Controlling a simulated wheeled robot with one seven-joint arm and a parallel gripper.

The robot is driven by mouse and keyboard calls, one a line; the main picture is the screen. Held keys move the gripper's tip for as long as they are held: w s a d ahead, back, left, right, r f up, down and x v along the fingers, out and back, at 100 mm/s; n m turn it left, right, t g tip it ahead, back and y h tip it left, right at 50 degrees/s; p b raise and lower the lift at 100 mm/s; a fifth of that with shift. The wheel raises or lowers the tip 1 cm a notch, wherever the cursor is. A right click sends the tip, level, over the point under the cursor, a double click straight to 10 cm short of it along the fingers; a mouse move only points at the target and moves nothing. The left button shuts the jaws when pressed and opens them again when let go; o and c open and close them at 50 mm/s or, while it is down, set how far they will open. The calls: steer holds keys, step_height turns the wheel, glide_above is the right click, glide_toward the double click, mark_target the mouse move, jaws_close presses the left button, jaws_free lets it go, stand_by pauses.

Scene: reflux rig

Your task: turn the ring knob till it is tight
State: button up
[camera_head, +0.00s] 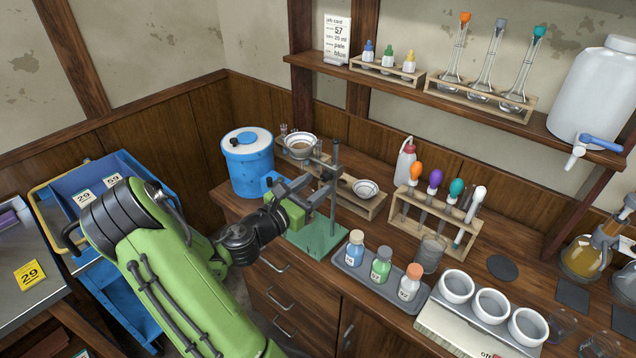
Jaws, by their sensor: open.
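The stand has a green base plate (318,236) and an upright grey rod (335,165) on the wooden bench. A small metal clamp or ring fitting (319,154) shows beside the upper rod. I cannot pick out the ring knob for certain; it is too small or hidden behind my gripper. My gripper (308,188) is open in front of the rod, above the green base. Its dark fingers point toward the rod, and I cannot tell whether they touch anything.
A blue drum (248,163) stands close left of my gripper. A wooden rack with a white bowl (365,189) is just right of the rod. A tray of capped bottles (380,281) sits in front right. A shelf (440,98) of glassware overhangs the back.

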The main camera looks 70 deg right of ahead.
mark_target(326, 177)
steer(key=shift+x, duration=1.2)
jaws_close()
